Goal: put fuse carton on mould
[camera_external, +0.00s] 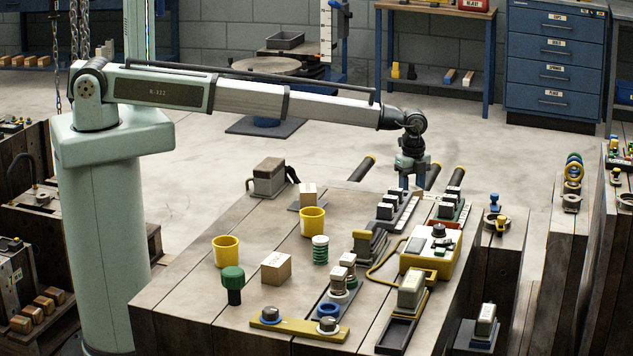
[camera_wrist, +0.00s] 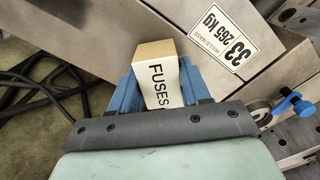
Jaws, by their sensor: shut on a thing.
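In the wrist view my gripper (camera_wrist: 160,85) has its blue fingers on both sides of the fuse carton (camera_wrist: 162,88), a white and tan box lettered FUSES, and is shut on it. Beyond the carton lies a large grey-brown block (camera_wrist: 130,22) with a label (camera_wrist: 233,40) reading MOULD MASS, which I take as the mould. I cannot tell whether the carton touches it. In the outside view my gripper (camera_external: 411,180) points down by the far edge of the block-topped work surface (camera_external: 200,290); the held carton cannot be made out there.
Near my gripper stand switch rows (camera_external: 395,210) and a yellow-cased box (camera_external: 430,250). Yellow cups (camera_external: 226,251), another lettered carton (camera_external: 276,268) and a green-headed knob (camera_external: 233,280) stand farther left. Dark cables (camera_wrist: 45,85) lie left in the wrist view.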

